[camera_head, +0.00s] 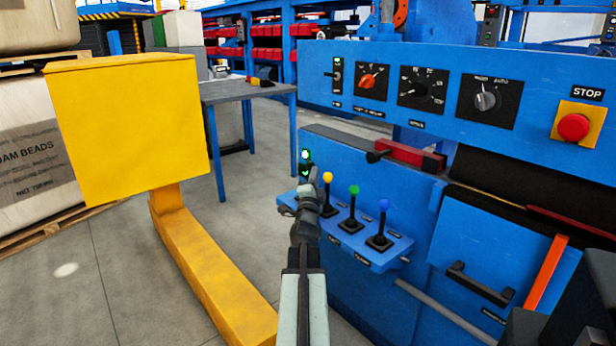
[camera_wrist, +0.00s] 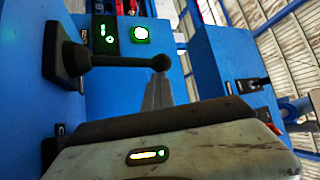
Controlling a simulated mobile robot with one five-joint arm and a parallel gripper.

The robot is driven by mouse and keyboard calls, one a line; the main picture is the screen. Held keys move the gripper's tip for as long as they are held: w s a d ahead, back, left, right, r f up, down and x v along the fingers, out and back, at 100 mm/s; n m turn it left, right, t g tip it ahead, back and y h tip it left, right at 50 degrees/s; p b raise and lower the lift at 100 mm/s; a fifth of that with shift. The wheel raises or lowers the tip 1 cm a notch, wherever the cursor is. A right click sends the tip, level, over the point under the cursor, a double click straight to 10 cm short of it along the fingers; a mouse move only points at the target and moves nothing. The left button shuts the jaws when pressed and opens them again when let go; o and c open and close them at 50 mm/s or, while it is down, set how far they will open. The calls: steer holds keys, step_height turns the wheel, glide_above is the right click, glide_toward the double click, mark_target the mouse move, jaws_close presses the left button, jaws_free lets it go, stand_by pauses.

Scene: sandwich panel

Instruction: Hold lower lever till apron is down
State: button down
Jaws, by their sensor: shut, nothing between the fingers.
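My gripper (camera_head: 314,180) is shut and empty, close beside the yellow-knobbed lever; contact is unclear. In the wrist view, a dark lever (camera_wrist: 115,61) lies sideways just beyond my gripper's grey finger (camera_wrist: 156,93). I cannot make out the apron for certain.
A yellow box-topped post (camera_head: 125,125) with a long yellow foot stands at left. The blue control panel (camera_head: 450,80) carries dials and a red stop button (camera_head: 573,127). Green lights (camera_head: 305,156) glow behind my gripper. A grey table (camera_head: 240,90) stands behind; floor between is clear.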

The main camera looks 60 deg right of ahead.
steer(key=shift+w+r, duration=0.2)
steer(key=shift+w, duration=0.6)
steer(key=b+v, duration=0.1)
steer(key=v, duration=0.1)
steer(key=s+b+v, duration=0.1)
steer(key=v, duration=0.5)
steer(key=shift+s+d+f+b, duration=0.15)
steer(key=shift+s+d+b, duration=0.15)
steer(key=shift+s+b, duration=0.1)
steer(key=shift+w+a, duration=0.25)
steer(key=shift+w, duration=0.05)
steer(key=shift+s+d, duration=0.1)
steer(key=shift+s, duration=0.05)
